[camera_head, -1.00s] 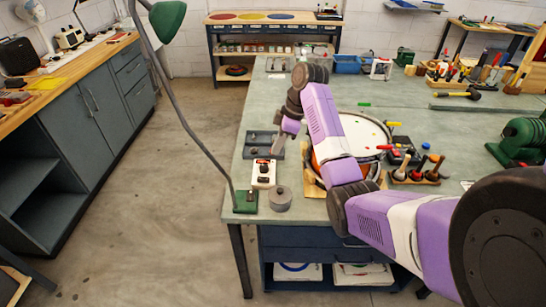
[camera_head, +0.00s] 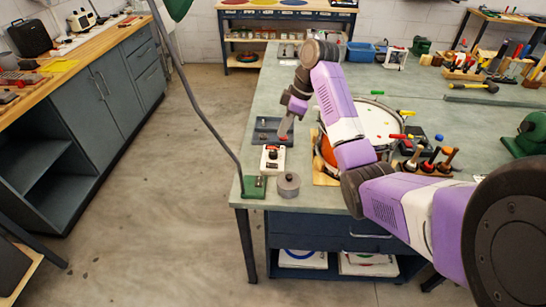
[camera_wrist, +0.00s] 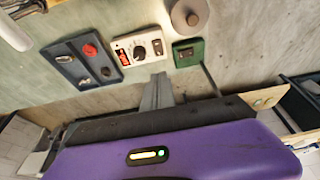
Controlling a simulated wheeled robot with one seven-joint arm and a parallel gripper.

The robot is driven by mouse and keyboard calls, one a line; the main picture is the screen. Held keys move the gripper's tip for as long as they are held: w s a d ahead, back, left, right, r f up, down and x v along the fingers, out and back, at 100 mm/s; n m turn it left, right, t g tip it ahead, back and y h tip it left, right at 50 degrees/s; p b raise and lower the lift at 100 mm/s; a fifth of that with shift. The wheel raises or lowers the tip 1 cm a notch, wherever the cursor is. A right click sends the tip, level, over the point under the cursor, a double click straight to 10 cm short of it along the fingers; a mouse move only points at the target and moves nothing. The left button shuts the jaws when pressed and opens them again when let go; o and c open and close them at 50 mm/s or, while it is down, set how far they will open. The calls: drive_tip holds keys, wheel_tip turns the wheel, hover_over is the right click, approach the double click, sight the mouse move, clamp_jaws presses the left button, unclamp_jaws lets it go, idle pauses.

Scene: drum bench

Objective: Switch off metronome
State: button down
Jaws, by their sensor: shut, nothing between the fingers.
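The metronome appears to be the small white box (camera_head: 272,158) near the left edge of the green-grey bench. In the wrist view it is a white box (camera_wrist: 122,44) with a black round dial, a lit red display and a small dark switch. My gripper (camera_head: 284,134) is over the bench by the dark tray behind the metronome. In the wrist view my gripper (camera_wrist: 158,77) is shut and empty, its tips pointing towards the metronome's dial side. They look apart from it, but the exact height is unclear.
A dark tray (camera_wrist: 64,49) with a red knob lies beside the metronome. On its other side are the green lamp foot (camera_head: 254,193), its thin pole rising, and a grey round block (camera_head: 288,186). A drum (camera_head: 372,122) and upright-handled tools (camera_head: 428,163) stand to the right.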

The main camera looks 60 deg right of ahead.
sight(268, 164)
drive_tip(key=shift+f, duration=0.1)
drive_tip(key=p+x, duration=0.1)
drive_tip(key=x, duration=0.6)
drive_tip(key=p+x, duration=0.1)
drive_tip(key=x, duration=0.5)
drive_tip(key=shift+s+d+f, duration=0.1)
drive_tip(key=shift+s+f, duration=0.05)
drive_tip(key=shift+f, duration=0.3)
